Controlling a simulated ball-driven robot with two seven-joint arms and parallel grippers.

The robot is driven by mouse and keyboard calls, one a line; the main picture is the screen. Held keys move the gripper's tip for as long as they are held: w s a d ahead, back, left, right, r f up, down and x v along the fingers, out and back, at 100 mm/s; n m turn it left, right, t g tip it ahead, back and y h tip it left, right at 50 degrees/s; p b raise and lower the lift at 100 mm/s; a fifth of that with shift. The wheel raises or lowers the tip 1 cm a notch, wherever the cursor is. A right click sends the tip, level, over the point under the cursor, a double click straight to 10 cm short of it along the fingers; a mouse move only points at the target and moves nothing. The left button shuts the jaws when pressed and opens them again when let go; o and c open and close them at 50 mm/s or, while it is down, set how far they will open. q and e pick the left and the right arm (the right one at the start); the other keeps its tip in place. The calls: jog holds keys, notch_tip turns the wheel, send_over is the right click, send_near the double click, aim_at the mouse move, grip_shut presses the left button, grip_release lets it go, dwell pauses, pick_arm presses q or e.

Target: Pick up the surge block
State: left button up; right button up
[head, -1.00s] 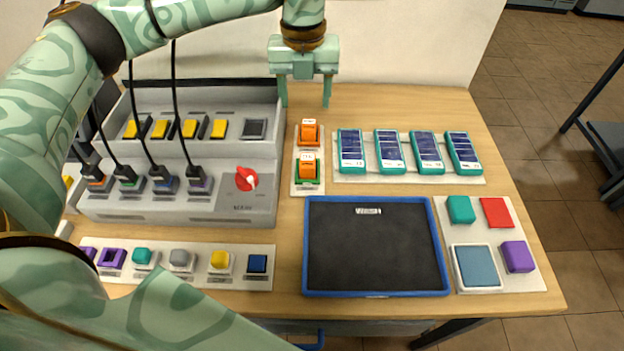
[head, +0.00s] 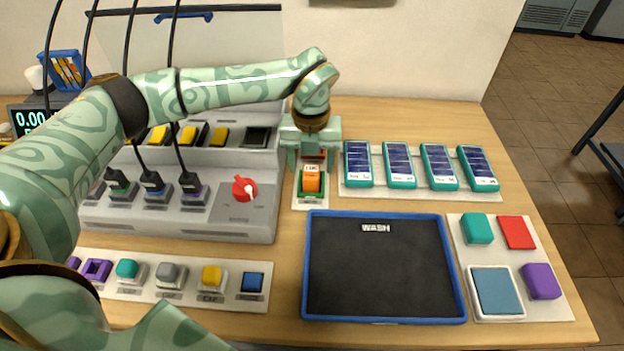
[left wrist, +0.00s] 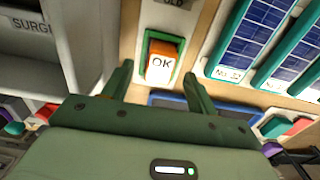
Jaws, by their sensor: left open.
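An orange block (head: 311,181) with a white label sits in a green holder (head: 312,193) on a narrow pale strip. The left wrist view shows the block (left wrist: 162,62) close up, with "OK" on its label. My left gripper (head: 311,166) is open and empty, pointing down over the strip. In the left wrist view its fingertips (left wrist: 157,75) stand to either side of the OK block; I cannot tell how far above it they are. My right gripper is out of view.
A grey panel (head: 160,222) with black plugs and a red knob (head: 244,189) stands close left; "SURGE" is printed on it in the left wrist view. Blue-screened teal devices (head: 399,165) lie close right. A blue-rimmed black tray (head: 384,319) is in front.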

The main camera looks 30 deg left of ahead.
aim_at(311, 171)
pick_arm(q)
notch_tip(311, 171, down, 4)
jog(key=shift+r+b, duration=0.25)
jog(key=shift+b, duration=0.1)
jog(key=shift+r, duration=0.1)
jog(key=shift+c, duration=0.6)
jog(key=c, duration=1.1)
jog(key=shift+r, duration=0.15)
